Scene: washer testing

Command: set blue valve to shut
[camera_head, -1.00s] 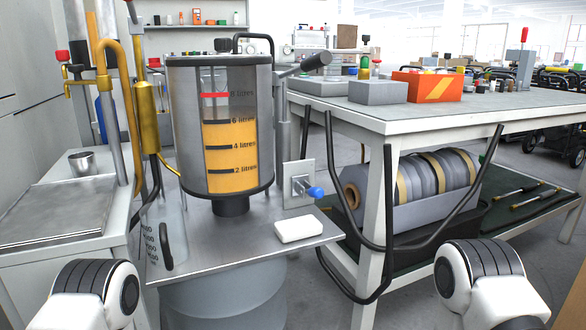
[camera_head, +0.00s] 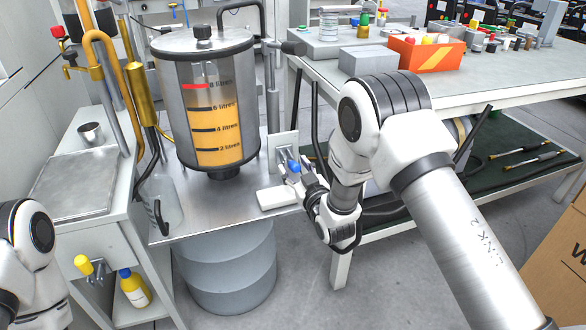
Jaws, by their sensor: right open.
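The blue valve (camera_head: 294,167) is a small blue-tipped handle on a light plate (camera_head: 282,150) at the right side of the clear cylinder (camera_head: 205,105) of yellow liquid. My right gripper (camera_head: 300,178) is open right at the blue handle, its dark fingers beside it. Whether they touch the handle I cannot tell, as the fingers partly cover it. My left arm shows only at the lower left edge; its gripper is out of view.
A white block (camera_head: 278,198) lies on the metal shelf just below the valve. A workbench (camera_head: 480,85) with grey boxes and an orange box (camera_head: 426,54) stands to the right. A cardboard box (camera_head: 555,255) is at the lower right.

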